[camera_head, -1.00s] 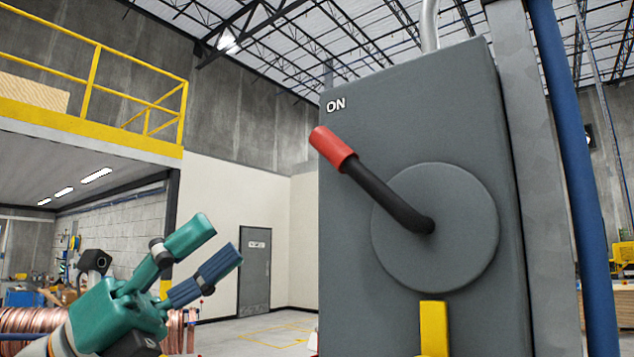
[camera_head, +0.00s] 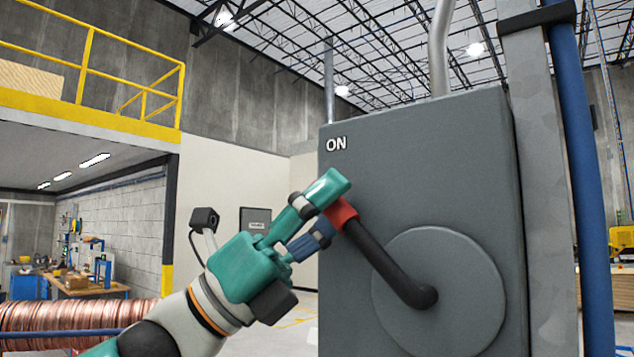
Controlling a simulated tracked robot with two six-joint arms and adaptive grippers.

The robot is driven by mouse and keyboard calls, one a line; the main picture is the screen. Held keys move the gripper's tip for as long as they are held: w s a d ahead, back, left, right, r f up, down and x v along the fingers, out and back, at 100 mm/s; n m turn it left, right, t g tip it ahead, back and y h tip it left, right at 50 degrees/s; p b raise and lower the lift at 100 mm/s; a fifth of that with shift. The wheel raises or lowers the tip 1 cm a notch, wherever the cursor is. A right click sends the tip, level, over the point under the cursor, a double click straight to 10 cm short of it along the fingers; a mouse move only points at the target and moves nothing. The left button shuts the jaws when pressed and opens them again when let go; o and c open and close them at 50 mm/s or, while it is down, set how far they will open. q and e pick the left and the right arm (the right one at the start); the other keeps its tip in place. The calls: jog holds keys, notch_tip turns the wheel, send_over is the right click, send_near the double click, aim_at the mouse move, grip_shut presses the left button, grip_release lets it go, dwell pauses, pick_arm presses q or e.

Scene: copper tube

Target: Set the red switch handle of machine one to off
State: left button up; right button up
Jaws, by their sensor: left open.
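The red switch handle (camera_head: 343,213) is the red end of a black lever (camera_head: 385,262). The lever runs up and left from a round grey disc (camera_head: 455,275) on the front of the grey switch box (camera_head: 420,140). The red end points toward the white ON label (camera_head: 336,144). My left gripper (camera_head: 332,207), with green and blue fingers, is open at the red end. The green finger is above it and the blue finger is at its left, partly behind it. I cannot tell whether they touch it. My right gripper is out of view.
A grey post (camera_head: 540,150) and a blue pipe (camera_head: 583,200) stand right of the box. A conduit (camera_head: 440,50) rises from its top. Copper coils (camera_head: 75,317) lie at lower left, with a workbench (camera_head: 85,287) behind.

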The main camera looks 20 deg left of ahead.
pick_arm(q)
jog(key=shift+w+d+r, duration=0.1)
jog(key=shift+d+r, duration=0.1)
grip_shut()
